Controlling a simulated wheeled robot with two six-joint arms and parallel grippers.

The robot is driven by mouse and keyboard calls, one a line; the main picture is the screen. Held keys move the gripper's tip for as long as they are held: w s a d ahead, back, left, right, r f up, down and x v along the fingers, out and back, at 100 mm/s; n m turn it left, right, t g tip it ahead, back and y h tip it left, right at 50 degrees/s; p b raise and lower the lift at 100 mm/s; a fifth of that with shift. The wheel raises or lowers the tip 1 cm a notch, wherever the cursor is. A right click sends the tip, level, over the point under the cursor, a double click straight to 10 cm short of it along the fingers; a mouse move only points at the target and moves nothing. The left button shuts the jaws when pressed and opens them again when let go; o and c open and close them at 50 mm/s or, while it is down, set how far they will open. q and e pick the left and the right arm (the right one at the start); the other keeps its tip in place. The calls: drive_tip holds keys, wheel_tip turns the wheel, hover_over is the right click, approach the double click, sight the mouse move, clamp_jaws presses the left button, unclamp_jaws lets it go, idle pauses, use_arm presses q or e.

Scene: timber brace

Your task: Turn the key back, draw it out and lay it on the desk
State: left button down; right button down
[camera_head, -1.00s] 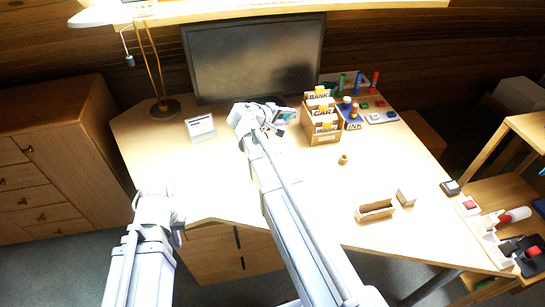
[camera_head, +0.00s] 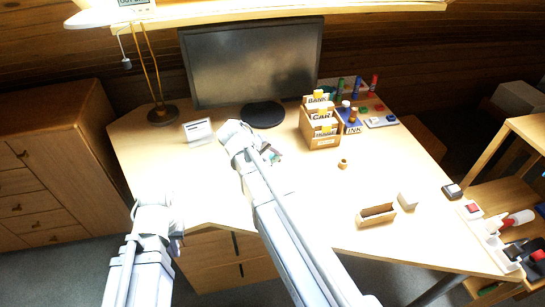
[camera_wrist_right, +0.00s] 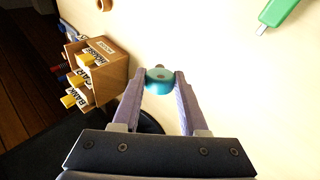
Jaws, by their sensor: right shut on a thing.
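My right gripper (camera_head: 270,153) is over the desk (camera_head: 300,205), in front of the monitor's base. In the right wrist view my right gripper (camera_wrist_right: 159,82) is shut on a small teal piece with a rounded end and a small hole, which looks like the head of the key (camera_wrist_right: 159,85). A small brownish bit shows just past it; the rest of the key is hidden. Bare desk top lies beyond the fingertips. My left gripper (camera_head: 168,222) is by the desk's front left edge, its jaws too unclear to tell.
A wooden card box (camera_head: 322,132) stands right of my right gripper. A small wooden knob (camera_head: 343,164), an open wooden box (camera_head: 377,215) and a pale block (camera_head: 407,200) are farther right. A green metal-tipped item (camera_wrist_right: 281,12) lies on the desk. The desk's middle is clear.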

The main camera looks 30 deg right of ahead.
drive_tip(key=shift+f+b, duration=3.5)
drive_tip(key=shift+f, duration=0.15)
drive_tip(key=shift+c, duration=1.8)
unclamp_jaws()
drive_tip(key=w+p+v, duration=0.1)
drive_tip(key=p+v, duration=0.5)
drive_tip(key=v, duration=0.1)
drive_tip(key=shift+s+a+r, duration=0.3)
drive_tip(key=shift+s, duration=0.25)
